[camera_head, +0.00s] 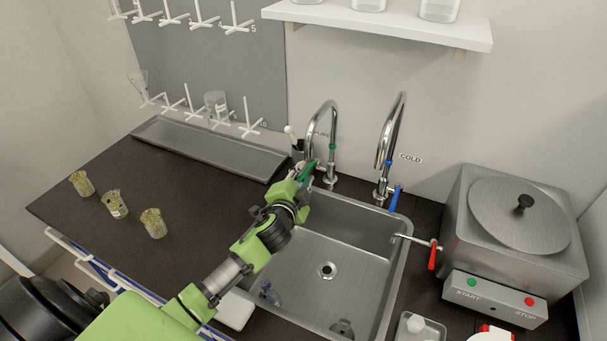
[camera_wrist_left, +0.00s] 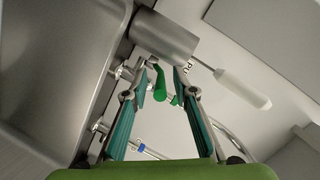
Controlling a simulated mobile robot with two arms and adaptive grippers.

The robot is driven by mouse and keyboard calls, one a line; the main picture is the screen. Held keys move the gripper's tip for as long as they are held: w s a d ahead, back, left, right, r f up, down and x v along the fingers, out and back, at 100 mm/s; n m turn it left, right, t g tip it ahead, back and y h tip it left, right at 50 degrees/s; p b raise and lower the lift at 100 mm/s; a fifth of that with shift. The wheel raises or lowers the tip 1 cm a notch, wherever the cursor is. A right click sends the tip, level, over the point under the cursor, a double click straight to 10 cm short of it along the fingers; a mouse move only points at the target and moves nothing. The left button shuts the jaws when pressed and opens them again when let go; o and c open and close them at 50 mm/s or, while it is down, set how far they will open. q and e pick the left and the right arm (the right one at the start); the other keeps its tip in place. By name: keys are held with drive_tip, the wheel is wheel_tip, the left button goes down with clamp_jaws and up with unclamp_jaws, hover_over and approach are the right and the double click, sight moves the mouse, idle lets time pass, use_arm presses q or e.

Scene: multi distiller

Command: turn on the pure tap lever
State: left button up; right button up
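The pure tap (camera_head: 332,120) is the left chrome gooseneck behind the sink, with a green band and a partly hidden label. Its green lever (camera_wrist_left: 158,83) shows in the left wrist view between the fingertips of my left gripper (camera_wrist_left: 160,78). The fingers are apart, and I cannot tell whether either touches the lever. In the head view my left gripper (camera_head: 308,172) is at the tap's base, just left of it, and largely covers the lever. My right gripper is not in view.
The cold tap (camera_head: 396,140) with a blue lever (camera_head: 395,198) stands to the right. The steel sink (camera_head: 340,270) lies in front, holding glassware. A boiler (camera_head: 515,225) and a red-handled valve (camera_head: 433,255) are at right. A tray (camera_head: 210,147) and several sample beakers (camera_head: 115,205) sit left.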

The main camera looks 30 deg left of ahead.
use_arm(q)
clamp_jaws()
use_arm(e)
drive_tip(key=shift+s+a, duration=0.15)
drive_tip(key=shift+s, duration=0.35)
